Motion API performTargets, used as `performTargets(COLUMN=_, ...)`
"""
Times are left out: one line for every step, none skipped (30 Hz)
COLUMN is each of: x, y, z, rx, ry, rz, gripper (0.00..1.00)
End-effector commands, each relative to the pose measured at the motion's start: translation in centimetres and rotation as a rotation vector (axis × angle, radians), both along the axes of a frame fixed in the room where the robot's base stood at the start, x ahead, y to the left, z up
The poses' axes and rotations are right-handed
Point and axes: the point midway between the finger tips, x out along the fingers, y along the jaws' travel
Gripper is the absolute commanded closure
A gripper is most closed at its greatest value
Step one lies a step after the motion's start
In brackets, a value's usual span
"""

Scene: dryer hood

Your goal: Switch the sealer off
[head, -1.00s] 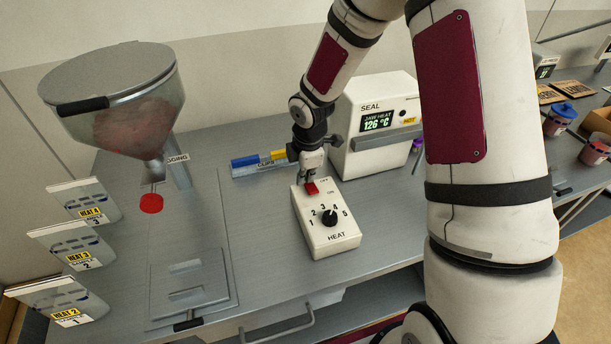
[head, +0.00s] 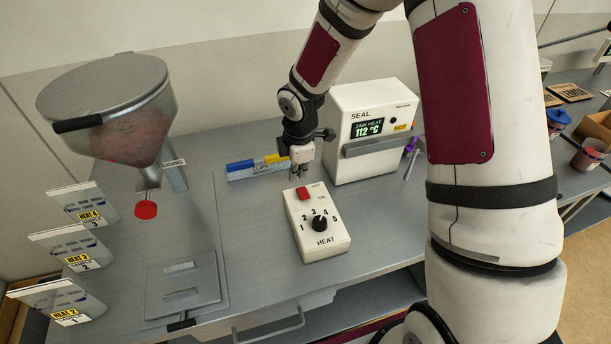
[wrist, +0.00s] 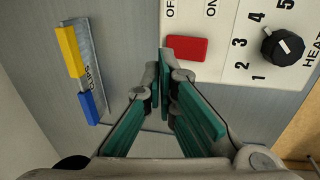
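The white control box (head: 309,243) stands on the grey bench, with a red switch (head: 303,193) beside OFF and ON labels and a black HEAT dial (head: 320,223). The switch shows whole in the wrist view (wrist: 187,48); I cannot tell which way it is tilted. The white sealer (head: 372,95), marked SEAL, stands behind the box. Its display (head: 367,128) reads JAW HEAT 112 °C, with a yellow HOT label beside it. My gripper (head: 299,175) is above and just behind the switch, apart from it. Its teal-padded fingers (wrist: 165,75) are together at the tips and empty.
A blue and yellow clip holder (head: 257,167) lies left of my gripper.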

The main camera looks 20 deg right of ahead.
Motion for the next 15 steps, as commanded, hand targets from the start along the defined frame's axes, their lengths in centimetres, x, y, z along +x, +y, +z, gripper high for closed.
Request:
performTargets(x=0.6, y=-0.3, z=1.0, rx=0.0, ry=-0.007, rz=-0.004, gripper=1.0)
performTargets(x=0.7, y=-0.3, z=1.6, rx=0.0, ry=-0.008, rz=-0.004, gripper=1.0)
performTargets(x=0.9, y=-0.3, z=2.3, rx=0.001, ry=-0.008, rz=-0.005, gripper=1.0)
performTargets(x=1.0, y=-0.3, z=2.8, rx=0.001, ry=-0.009, rz=-0.004, gripper=1.0)
performTargets(x=1.2, y=-0.3, z=3.4, rx=0.001, ry=-0.009, rz=-0.003, gripper=1.0)
performTargets(x=1.3, y=-0.3, z=4.2, rx=0.001, ry=-0.011, rz=-0.005, gripper=1.0)
performTargets(x=1.4, y=-0.3, z=4.7, rx=0.0, ry=-0.009, rz=-0.004, gripper=1.0)
performTargets(x=1.5, y=-0.3, z=5.3, rx=0.001, ry=-0.01, rz=-0.003, gripper=1.0)
performTargets(x=1.6, y=-0.3, z=6.0, rx=0.0, ry=-0.01, rz=-0.005, gripper=1.0)
performTargets(x=1.7, y=-0.3, z=6.5, rx=0.001, ry=-0.01, rz=-0.004, gripper=1.0)
performTargets(x=1.8, y=-0.2, z=7.0, rx=0.0, ry=-0.009, rz=-0.002, gripper=1.0)
performTargets(x=1.9, y=-0.2, z=7.6, rx=0.001, ry=-0.01, rz=-0.003, gripper=1.0)
performTargets(x=1.9, y=-0.3, z=7.9, rx=0.001, ry=-0.009, rz=-0.004, gripper=1.0)
performTargets(x=2.0, y=-0.3, z=8.2, rx=0.0, ry=-0.008, rz=-0.003, gripper=1.0)
performTargets(x=2.0, y=-0.2, z=8.6, rx=0.0, ry=-0.008, rz=-0.002, gripper=1.0)
